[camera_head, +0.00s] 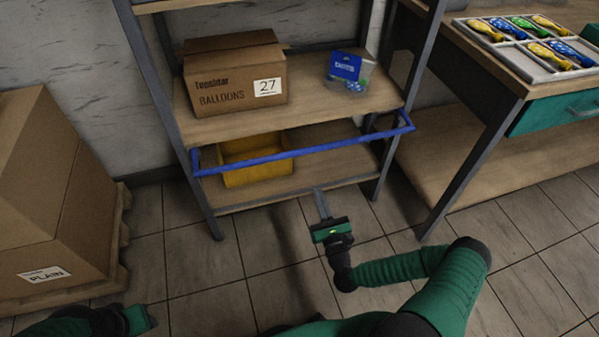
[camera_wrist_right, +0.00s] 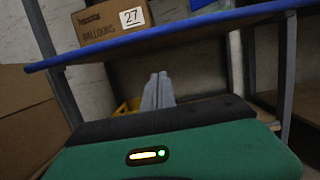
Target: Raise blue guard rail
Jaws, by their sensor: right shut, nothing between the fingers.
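The blue guard rail (camera_head: 290,153) runs across the front of the shelf unit, below the middle shelf and in front of the bottom one. In the right wrist view the rail (camera_wrist_right: 185,36) crosses above the fingers. My right gripper (camera_head: 319,191) is shut and empty. It sits below and in front of the rail, right of its middle, and its fingers point toward the bottom shelf. Its closed fingers also show in the wrist view (camera_wrist_right: 158,77), with a visible gap below the rail. My left gripper (camera_head: 140,319) is low at the bottom left; its fingers cannot be made out.
A balloon carton (camera_head: 235,78) and a small blue-labelled pack (camera_head: 347,72) stand on the middle shelf. A yellow bin (camera_head: 256,172) sits behind the rail. A large carton (camera_head: 45,190) on a pallet is left. A workbench (camera_head: 519,82) with a balloon tray is right.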

